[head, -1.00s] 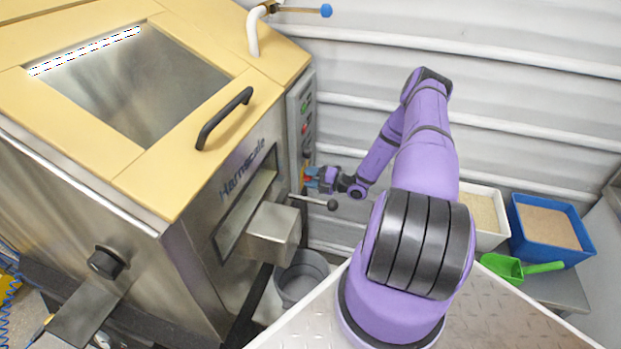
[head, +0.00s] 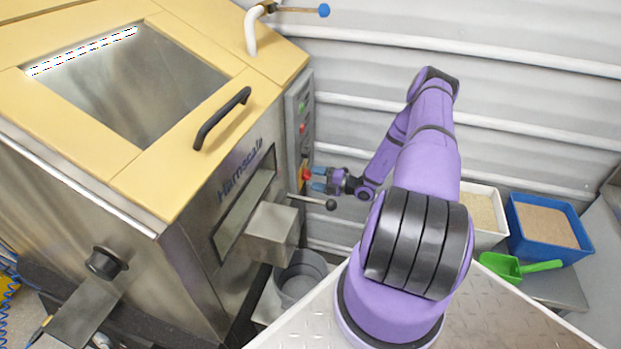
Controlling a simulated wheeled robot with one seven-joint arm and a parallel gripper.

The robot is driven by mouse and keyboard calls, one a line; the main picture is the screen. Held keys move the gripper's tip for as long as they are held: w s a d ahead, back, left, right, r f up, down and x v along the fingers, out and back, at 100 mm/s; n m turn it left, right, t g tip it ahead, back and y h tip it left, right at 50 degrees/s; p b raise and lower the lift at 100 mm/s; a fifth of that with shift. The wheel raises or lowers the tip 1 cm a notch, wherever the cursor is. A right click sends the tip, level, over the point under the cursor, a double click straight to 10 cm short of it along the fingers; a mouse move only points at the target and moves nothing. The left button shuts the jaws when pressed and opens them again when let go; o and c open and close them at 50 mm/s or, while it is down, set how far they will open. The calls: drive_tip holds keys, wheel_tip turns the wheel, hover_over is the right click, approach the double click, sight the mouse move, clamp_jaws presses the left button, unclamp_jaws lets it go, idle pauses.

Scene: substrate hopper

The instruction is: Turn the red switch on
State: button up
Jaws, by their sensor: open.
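The red switch (head: 306,174) sits on a yellow plate low on the grey control panel, on the side of the steel hopper. My gripper (head: 316,180) has blue fingertips and is open. It is just to the right of the switch, pointing left at the panel, and appears empty. A small gap seems to lie between the fingertips and the switch, but contact is hard to judge at this size. The switch is too small to read its exact position.
Above the switch, the grey panel (head: 291,101) carries a green and a red button. A black-knobbed lever (head: 331,204) sticks out just below my gripper. A grey bucket (head: 300,286) stands under the metal chute (head: 270,234). A blue bin (head: 514,230) and green scoop (head: 500,264) are right.

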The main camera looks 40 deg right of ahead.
drive_tip(key=v, duration=0.7)
drive_tip(key=shift+s+d, duration=0.25)
drive_tip(key=shift+s, duration=0.05)
drive_tip(key=shift+s, duration=0.1)
